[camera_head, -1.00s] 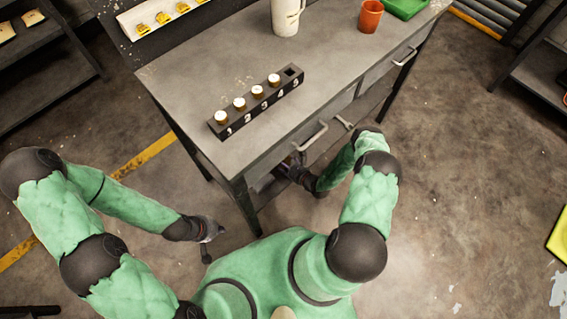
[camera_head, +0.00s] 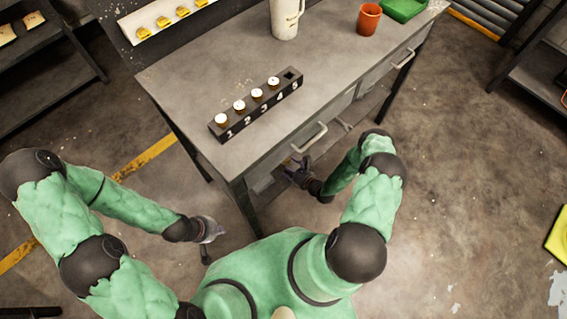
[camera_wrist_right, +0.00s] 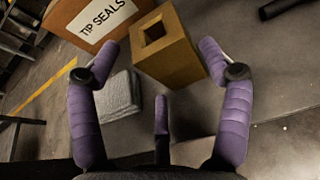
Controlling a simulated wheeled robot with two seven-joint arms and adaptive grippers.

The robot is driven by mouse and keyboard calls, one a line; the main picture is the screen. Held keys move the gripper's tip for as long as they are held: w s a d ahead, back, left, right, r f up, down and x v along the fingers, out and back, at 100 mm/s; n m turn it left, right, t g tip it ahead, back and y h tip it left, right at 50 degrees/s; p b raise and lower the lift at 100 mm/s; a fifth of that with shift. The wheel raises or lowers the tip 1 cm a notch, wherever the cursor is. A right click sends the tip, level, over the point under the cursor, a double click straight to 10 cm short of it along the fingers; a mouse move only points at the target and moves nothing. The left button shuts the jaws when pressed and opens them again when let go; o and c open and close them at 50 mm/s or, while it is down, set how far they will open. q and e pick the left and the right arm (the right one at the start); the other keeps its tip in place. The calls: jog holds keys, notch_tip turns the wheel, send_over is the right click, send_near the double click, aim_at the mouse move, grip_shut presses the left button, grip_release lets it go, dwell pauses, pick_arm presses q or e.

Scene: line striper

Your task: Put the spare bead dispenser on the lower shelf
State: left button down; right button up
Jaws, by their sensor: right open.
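A dark numbered rack (camera_head: 258,104) on the bench top holds several white-capped dispensers (camera_head: 239,105); its slot 5 (camera_head: 290,75) is empty. No dispenser shows in my right gripper, and I cannot make out the spare one elsewhere. My right gripper (camera_head: 291,165) is low at the bench's front, by the lower shelf (camera_head: 262,184). In the right wrist view my right gripper (camera_wrist_right: 153,58) has its purple fingers spread wide and empty. Ahead of it is a brown block with a square hole (camera_wrist_right: 168,48); the hole's inside is unclear. My left gripper (camera_head: 210,230) hangs left of the bench, its jaws unclear.
In the right wrist view a "TIP SEALS" box (camera_wrist_right: 98,20) stands beside the block, and a grey folded cloth (camera_wrist_right: 118,96) lies nearer. The drawer handle (camera_head: 309,138) juts out above my right gripper. A jug (camera_head: 285,18) and orange cup (camera_head: 369,18) stand on the bench.

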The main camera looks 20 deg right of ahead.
pick_arm(q)
jog(key=shift+r+p, duration=1.05)
jog(key=shift+r, duration=0.2)
pick_arm(e)
jog(key=v, duration=0.9)
